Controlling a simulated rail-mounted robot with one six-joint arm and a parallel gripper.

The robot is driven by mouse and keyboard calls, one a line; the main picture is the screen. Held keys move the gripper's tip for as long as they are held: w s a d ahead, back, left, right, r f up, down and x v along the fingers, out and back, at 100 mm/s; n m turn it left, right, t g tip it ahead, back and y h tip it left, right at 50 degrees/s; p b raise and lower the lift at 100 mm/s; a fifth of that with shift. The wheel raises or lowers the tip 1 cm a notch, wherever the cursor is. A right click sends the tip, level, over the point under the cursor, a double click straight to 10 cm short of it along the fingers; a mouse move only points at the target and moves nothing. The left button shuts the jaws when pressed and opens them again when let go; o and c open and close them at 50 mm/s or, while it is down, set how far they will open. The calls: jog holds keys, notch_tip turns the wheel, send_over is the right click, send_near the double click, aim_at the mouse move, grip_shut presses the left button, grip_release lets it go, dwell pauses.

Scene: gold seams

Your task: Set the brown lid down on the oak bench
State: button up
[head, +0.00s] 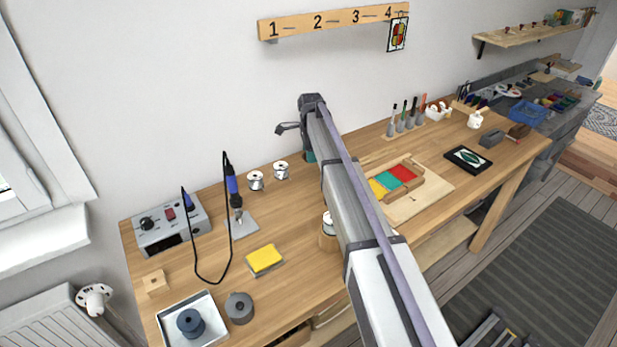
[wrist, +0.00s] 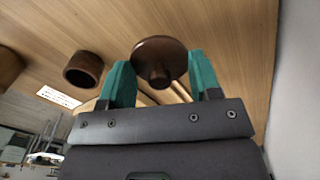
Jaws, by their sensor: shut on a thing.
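The brown lid (wrist: 160,50) is a round disc with a small knob facing the camera. In the wrist view it sits between the two teal fingers of my gripper (wrist: 162,80), which is shut on it. The oak bench (head: 295,215) runs along the wall, and its bare top (wrist: 240,35) fills the background behind the lid. I cannot tell how far the lid is from the wood. In the head view my arm hides the lid and most of the gripper; a bit of teal (head: 310,157) shows beside the arm.
A brown hollow pot (wrist: 83,70) stands left of the lid in the wrist view. A yellow sponge (head: 265,259), solder spools (head: 256,180) and a soldering station (head: 169,222) stand left of my arm.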

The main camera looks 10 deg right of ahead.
aim_at(311, 176)
notch_tip(311, 176, down, 8)
jog(key=b, duration=0.5)
jog(key=shift+r+b, duration=0.1)
jog(key=shift+b, duration=0.2)
jog(key=shift+r, duration=0.35)
jog(key=shift+f, duration=0.3)
jog(key=o, duration=0.9)
jog(key=shift+r, duration=0.1)
notch_tip(311, 176, up, 13)
jog(key=p, duration=1.3)
jog(key=s+n, duration=0.3)
jog(key=s, duration=0.6)
jog(key=s+n, duration=0.4)
jog(key=s, duration=0.5)
jog(key=s+n, duration=0.3)
jog(key=s, duration=0.6)
jog(key=shift+d+f+n, duration=0.1)
jog(key=shift+f+n, duration=0.2)
jog(key=s+n, duration=0.7)
jog(key=s, duration=0.6)
